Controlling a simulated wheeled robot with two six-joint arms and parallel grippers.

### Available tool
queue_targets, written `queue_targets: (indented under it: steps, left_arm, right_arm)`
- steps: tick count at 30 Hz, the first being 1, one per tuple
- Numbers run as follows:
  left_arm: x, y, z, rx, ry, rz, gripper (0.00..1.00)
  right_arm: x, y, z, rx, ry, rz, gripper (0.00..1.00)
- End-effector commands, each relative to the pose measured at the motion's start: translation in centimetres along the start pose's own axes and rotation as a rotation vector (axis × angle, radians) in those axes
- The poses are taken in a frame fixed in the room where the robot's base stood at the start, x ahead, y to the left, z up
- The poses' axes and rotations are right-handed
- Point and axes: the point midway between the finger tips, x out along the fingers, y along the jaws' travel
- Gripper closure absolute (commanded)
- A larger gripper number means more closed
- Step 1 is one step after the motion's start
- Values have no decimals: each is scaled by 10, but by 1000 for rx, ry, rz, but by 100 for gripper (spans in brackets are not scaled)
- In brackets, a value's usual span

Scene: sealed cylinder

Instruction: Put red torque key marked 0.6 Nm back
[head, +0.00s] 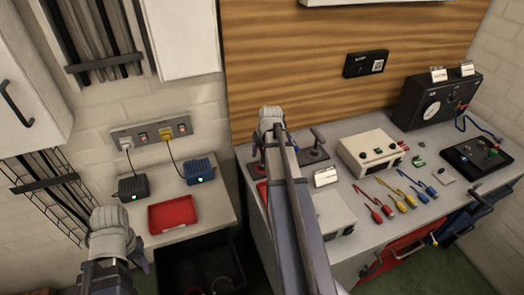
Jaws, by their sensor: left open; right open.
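A dark stand (313,156) sits on the right bench, partly hidden by my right arm. A T-handled dark tool (318,138) stands upright in it. A red upright part (259,160) shows just left of my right arm; it may be the red torque key, but its 0.6 Nm marking is not readable. My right gripper (268,134) is above the stand's left end, its fingers mostly hidden by the wrist; I cannot tell whether it touches the red part. My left gripper (138,258) is at the lower left, off the left bench's front edge, apart from the tools.
A red tray (172,214) and two chargers (133,188) (200,171) occupy the left bench. A dark bin (200,262) is below. A white instrument (370,151), coloured leads (403,195) and a black gauge box (437,100) fill the right bench. A white label (325,177) stands before the stand.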

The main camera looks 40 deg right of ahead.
Motion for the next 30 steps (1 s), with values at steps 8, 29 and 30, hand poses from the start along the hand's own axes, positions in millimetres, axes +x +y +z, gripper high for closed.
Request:
queue_targets:
  steps: [8, 29, 30]
  left_arm:
    - [-33, -3, 2, 1, 0, 0, 53]
    - [-113, -10, 7, -12, 0, 3, 53]
    - [-113, -10, 7, -12, 0, 3, 53]
  right_arm:
    - [-35, 0, -1, 1, 0, 0, 41]
    - [-120, 0, 0, 0, 0, 0, 41]
    - [-120, 0, 0, 0, 0, 0, 41]
